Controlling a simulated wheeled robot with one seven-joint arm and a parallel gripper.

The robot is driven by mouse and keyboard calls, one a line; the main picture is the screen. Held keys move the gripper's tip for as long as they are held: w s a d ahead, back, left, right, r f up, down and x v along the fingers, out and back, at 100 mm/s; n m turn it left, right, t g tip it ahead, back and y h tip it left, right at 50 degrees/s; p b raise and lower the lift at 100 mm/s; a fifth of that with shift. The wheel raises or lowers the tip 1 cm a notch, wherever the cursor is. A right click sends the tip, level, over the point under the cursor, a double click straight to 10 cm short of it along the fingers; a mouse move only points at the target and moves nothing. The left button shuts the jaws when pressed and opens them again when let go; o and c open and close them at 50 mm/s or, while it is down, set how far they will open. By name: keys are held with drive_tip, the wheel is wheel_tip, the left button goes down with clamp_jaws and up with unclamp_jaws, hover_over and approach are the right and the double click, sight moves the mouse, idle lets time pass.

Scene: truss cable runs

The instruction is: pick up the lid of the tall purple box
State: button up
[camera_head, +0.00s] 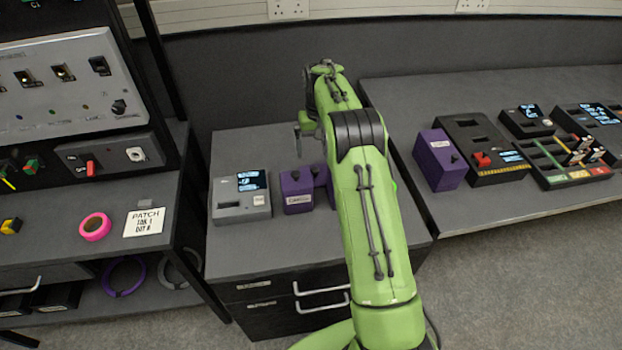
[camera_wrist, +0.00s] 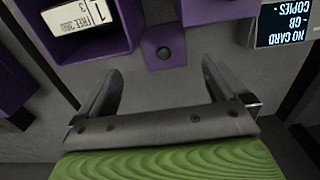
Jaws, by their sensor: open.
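Several purple boxes show, and I cannot tell for certain which is the task's. A purple box with a dark knob and white label (camera_head: 297,196) stands on the middle cabinet, and another purple piece beside it is partly hidden by my arm. In the wrist view my gripper (camera_wrist: 160,66) is open and empty. A small purple piece with a dark round spot (camera_wrist: 163,46) shows just beyond the fingertips, between them.
A purple open-topped box holding a white card (camera_wrist: 84,18) is at upper left in the wrist view. A grey device with a screen (camera_head: 240,198) stands left on the cabinet. Black devices (camera_head: 480,150) crowd the right bench. A shelf with a pink tape roll (camera_head: 95,226) is at left.

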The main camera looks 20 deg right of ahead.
sight(317, 181)
wheel_tip(317, 181, down, 12)
drive_tip(key=shift+w+a+f+b, duration=0.1)
drive_tip(key=shift+b, duration=1.05)
drive_tip(key=c, duration=0.7)
